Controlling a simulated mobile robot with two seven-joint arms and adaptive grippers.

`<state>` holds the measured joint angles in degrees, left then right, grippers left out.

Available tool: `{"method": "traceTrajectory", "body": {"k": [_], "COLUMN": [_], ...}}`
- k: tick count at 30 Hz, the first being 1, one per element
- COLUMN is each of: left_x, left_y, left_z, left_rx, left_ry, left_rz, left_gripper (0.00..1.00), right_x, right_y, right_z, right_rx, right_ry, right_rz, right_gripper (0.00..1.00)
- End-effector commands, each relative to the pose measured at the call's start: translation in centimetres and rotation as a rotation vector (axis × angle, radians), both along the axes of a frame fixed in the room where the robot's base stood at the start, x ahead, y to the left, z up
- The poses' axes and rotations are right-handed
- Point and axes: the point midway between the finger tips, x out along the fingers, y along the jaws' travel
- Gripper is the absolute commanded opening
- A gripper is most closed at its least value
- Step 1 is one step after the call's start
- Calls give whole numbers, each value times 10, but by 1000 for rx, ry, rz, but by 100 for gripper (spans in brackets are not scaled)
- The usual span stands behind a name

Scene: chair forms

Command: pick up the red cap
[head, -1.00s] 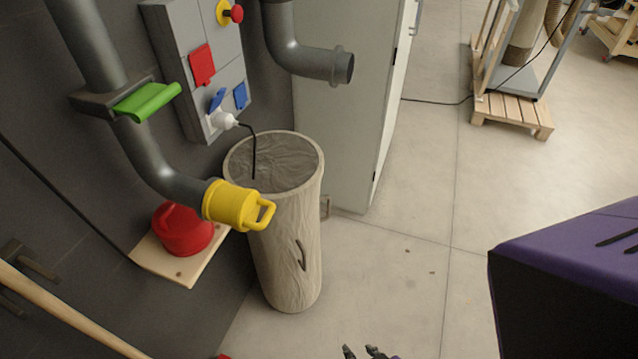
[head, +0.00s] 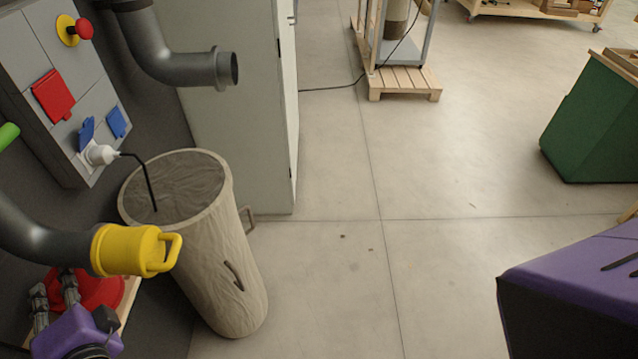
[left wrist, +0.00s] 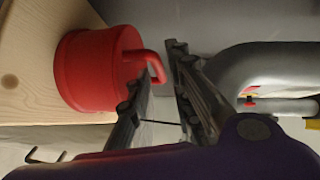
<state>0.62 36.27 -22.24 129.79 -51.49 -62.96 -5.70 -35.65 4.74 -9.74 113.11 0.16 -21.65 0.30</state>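The red cap (head: 98,291) sits on a light wooden shelf board (head: 128,302) at the lower left of the head view, partly hidden behind my left gripper (head: 53,290). In the left wrist view the red cap (left wrist: 88,70) rests on the board (left wrist: 25,60), its loop handle reaching toward my left gripper (left wrist: 162,68). The gripper is open. One finger lies by the cap side of the handle and the other is beyond it, with a gap; I cannot tell whether either touches. My right gripper is not in view.
A grey pipe with a yellow cap (head: 125,250) hangs just above the red cap. A pale trunk-like barrel (head: 215,265) stands to its right. A wall panel (head: 60,90) with red and blue flaps is above. Open floor (head: 430,180) lies to the right.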

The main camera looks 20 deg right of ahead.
Motion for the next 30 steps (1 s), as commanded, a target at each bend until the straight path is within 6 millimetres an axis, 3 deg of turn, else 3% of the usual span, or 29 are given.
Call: {"method": "traceTrajectory", "body": {"k": [6,10,17,22,30], "left_x": [31,41,42,42,41], "left_y": [14,18,19,19,19], "left_z": [-3,-7,-9,-9,-10], "left_rx": [2,0,-3,-3,-3], "left_ry": [-5,-2,2,2,3], "left_rz": [0,-1,0,0,1], "left_gripper": [20,20,20,0,0], "right_x": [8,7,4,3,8], "right_y": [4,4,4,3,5], "right_z": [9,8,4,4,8], "right_rx": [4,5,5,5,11], "right_ry": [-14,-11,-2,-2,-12], "right_rz": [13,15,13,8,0], "right_gripper": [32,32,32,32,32]}}
